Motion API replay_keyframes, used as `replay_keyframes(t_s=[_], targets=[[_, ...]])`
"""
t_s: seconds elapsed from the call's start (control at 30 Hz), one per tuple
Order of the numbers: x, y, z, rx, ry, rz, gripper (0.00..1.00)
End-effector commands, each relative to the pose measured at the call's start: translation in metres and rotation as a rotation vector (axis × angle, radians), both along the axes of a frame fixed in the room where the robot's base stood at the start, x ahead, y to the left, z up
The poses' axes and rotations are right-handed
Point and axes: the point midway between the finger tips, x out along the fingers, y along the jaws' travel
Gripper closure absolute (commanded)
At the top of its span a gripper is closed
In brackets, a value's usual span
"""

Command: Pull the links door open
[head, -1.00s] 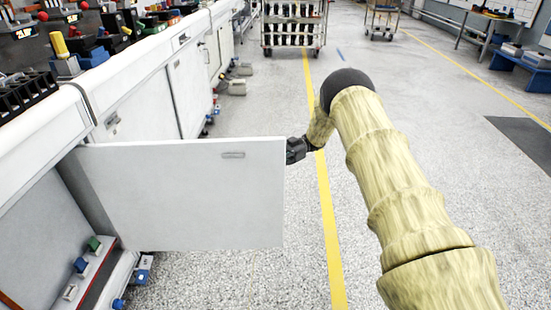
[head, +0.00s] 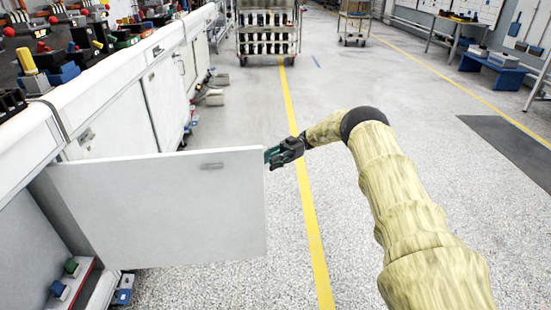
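The links door (head: 160,210) is a flat white panel standing swung out from the white bench cabinet, with its inner compartment showing at the lower left. A small recessed grey handle (head: 212,166) is near the top right of the panel. My gripper (head: 270,156) is just right of the door's free edge, near its upper corner. Its dark fingers with teal pads look spread, with nothing between them. The fingertips are close to the edge; whether they touch it I cannot tell.
Inside the open compartment are a green block (head: 71,266) and a blue block (head: 59,290) on a ledge. The long white bench (head: 120,75) runs along the left. A wheeled rack (head: 267,35) stands ahead. The floor to the right is mostly clear.

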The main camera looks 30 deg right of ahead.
Motion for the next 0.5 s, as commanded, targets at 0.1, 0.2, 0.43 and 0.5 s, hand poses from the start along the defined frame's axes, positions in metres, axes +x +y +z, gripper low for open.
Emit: replay_keyframes(t_s=[0.1,0.2,0.43,0.5], targets=[[0.002,-0.002,-0.002,0.005,0.0,0.005,0.69],[0.003,-0.007,-0.001,0.005,0.001,0.005,0.69],[0.005,-0.016,-0.001,0.002,0.0,0.003,0.69],[0.005,-0.018,-0.001,0.003,0.001,0.002,0.69]])
